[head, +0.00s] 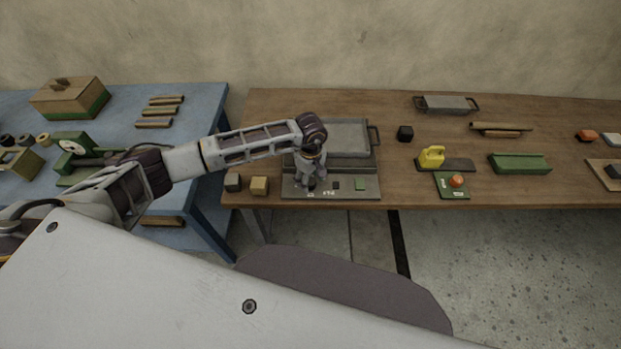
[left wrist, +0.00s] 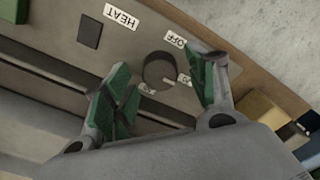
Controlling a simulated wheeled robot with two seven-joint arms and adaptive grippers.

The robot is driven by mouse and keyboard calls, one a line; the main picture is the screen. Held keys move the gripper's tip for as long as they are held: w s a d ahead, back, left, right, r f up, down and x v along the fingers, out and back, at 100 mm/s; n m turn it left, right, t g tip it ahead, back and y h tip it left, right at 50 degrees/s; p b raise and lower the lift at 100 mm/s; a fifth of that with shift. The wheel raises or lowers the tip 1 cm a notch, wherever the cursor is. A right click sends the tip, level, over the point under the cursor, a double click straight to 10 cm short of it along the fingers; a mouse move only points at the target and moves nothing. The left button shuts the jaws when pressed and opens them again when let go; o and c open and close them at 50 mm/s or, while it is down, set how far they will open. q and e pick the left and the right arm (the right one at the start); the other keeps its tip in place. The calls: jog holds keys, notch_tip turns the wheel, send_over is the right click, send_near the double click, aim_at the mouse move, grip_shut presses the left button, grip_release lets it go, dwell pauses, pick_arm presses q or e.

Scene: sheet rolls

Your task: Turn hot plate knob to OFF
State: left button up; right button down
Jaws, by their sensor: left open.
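The hot plate (head: 371,188) stands at the left end of the wooden table, with a grey pan-like tray (head: 350,136) on or behind it. Its dark round knob (left wrist: 158,69) shows in the left wrist view, with a white OFF label (left wrist: 175,40) and other small labels around it. A HEAT label (left wrist: 121,17) and a dark square (left wrist: 90,30) lie further along the panel. My left gripper (head: 310,184) is over the panel's left part, open, its green-padded fingers on either side of the knob. I cannot tell whether they touch it. The knob's exact pointing is unclear.
A gold block (head: 259,186) and a dark block (head: 232,182) sit just left of the hot plate, near the table's front edge. A black cube (head: 405,133) and a yellow-handled tool (head: 432,157) stand to the right. A blue table (head: 207,107) is at left.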

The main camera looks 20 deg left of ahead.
pick_arm(q)
jog(key=shift+f, duration=0.15)
pick_arm(e)
jog(key=shift+d, duration=0.35)
pick_arm(q)
jog(key=c, duration=1.1)
jog(key=shift+o, duration=0.2)
pick_arm(e)
jog(key=shift+a, duration=0.1)
jog(key=shift+a+f, duration=0.1)
jog(key=shift+a, duration=0.05)
